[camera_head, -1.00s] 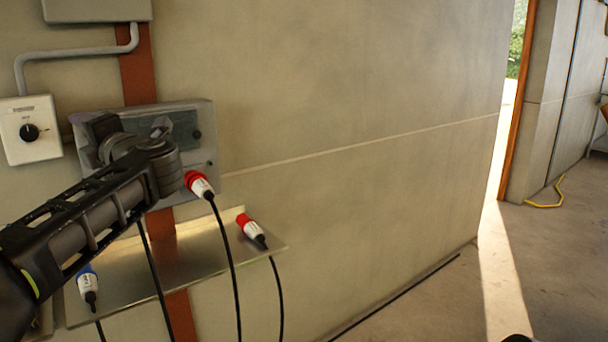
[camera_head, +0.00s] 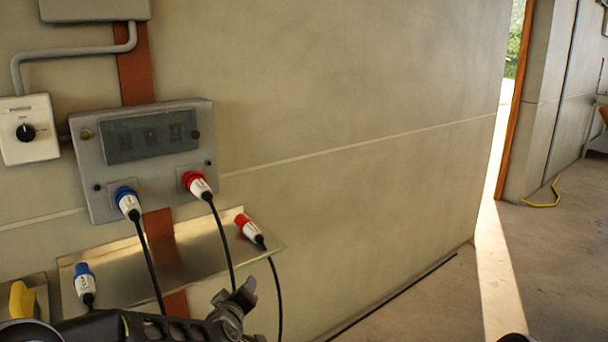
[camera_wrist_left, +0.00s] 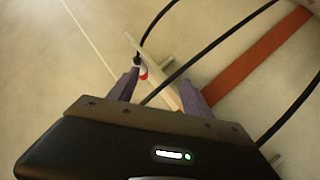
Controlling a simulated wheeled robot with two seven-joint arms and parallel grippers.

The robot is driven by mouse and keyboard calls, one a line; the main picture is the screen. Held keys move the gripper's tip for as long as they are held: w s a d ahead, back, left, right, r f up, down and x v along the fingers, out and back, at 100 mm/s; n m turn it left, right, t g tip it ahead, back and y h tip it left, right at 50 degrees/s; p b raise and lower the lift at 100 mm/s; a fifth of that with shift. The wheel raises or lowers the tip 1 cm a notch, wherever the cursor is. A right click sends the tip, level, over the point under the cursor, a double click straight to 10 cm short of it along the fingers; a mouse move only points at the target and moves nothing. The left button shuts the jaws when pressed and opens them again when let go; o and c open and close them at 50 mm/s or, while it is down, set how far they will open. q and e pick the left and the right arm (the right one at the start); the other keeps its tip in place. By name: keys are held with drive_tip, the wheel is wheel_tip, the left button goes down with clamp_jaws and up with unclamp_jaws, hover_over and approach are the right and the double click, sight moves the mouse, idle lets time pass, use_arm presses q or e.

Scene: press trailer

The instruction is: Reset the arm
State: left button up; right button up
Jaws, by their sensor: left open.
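My left arm comes in low from the left in the head view, and its gripper (camera_head: 238,302) is below the metal shelf (camera_head: 190,258), clear of the plugs in the socket panel (camera_head: 145,160). In the left wrist view the gripper (camera_wrist_left: 158,84) has its two fingers apart. Nothing is held between them; black cables and the shelf edge show beyond. A blue plug (camera_head: 127,202) and a red plug (camera_head: 197,184) sit in the panel's sockets. My right gripper is not in view.
A loose red plug (camera_head: 249,229) and a loose blue plug (camera_head: 85,283) are on the shelf. Black cables hang near my gripper. A white switch box (camera_head: 29,131) is at left. The floor (camera_head: 420,305) to the right is mostly clear.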

use_arm(q)
drive_tip(key=s+d+f+m+g+h, duration=0.2)
drive_tip(key=s+d+f+m+g, duration=0.1)
drive_tip(key=s+f, duration=0.65)
drive_tip(key=s+d+f+m+g+h, duration=0.1)
drive_tip(key=s+d+f+m+g, duration=0.2)
drive_tip(key=s+f, duration=0.7)
drive_tip(key=s+d+f+g, duration=0.1)
drive_tip(key=s+f+g, duration=0.2)
drive_tip(key=s+f, duration=0.5)
drive_tip(key=s+d+f+g+h, duration=0.1)
drive_tip(key=s+f+g, duration=0.3)
drive_tip(key=s, duration=1.1)
wheel_tip(320, 180, down, 4)
drive_tip(key=shift+r+m+g+p, duration=0.15)
drive_tip(key=shift+m+g+p, duration=0.15)
drive_tip(key=shift+m+p, duration=0.1)
